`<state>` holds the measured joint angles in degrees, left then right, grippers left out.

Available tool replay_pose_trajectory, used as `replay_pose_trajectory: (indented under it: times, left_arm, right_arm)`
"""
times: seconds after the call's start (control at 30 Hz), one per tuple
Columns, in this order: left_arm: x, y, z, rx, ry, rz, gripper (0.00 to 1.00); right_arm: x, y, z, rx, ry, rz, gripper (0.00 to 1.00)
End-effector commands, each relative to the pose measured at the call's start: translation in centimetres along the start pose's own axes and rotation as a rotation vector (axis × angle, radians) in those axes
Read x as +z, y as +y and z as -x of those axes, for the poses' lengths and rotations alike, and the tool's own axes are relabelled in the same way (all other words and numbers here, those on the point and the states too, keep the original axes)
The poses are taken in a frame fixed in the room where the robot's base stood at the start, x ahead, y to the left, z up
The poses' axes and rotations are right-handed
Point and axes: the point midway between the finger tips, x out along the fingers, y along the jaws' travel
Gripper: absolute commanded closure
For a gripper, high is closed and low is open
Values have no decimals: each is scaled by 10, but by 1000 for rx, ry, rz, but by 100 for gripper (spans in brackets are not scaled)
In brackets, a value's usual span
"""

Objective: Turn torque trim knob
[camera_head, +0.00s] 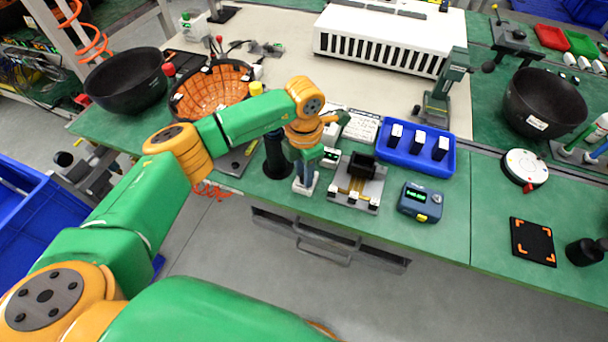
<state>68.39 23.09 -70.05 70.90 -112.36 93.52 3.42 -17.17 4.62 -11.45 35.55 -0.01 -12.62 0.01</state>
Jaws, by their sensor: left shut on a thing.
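My left arm comes in from the left, and its gripper (306,160) points down at the near edge of the green bench. It is shut on the upper part of a slim blue-grey upright thing (305,178) with a pale foot. The torque trim knob cannot be made out; the gripper and wrist cover the top of this upright thing. A small box with a green display (330,157) stands just right of the gripper. My right gripper is not in view.
A black cylinder (276,158) stands close left of the gripper. A grey fixture (357,187), a blue tray (417,160) and a blue meter (421,202) lie to the right. An orange-lined basket (211,92) and black bowl (127,80) stand behind left.

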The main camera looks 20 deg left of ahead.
Motion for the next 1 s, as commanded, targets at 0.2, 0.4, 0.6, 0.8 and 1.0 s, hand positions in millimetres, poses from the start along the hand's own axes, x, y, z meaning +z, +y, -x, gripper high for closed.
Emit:
replay_pose_trajectory:
  times: [0.2, 0.4, 0.6, 0.8, 1.0]
  left_arm:
    - [1, 0, 0, 1, -3, -63, 100]
    - [1, 0, 0, 0, -3, -82, 100]
    - [1, 0, 1, 0, -3, -82, 100]
    - [1, 0, 1, 0, -3, -82, 41]
    - [0, 0, 0, 0, -2, -81, 38]
  right_arm:
    - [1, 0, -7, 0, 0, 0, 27]
    - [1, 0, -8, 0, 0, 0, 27]
    - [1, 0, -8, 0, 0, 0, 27]
    - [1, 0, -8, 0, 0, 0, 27]
    - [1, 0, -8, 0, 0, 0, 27]
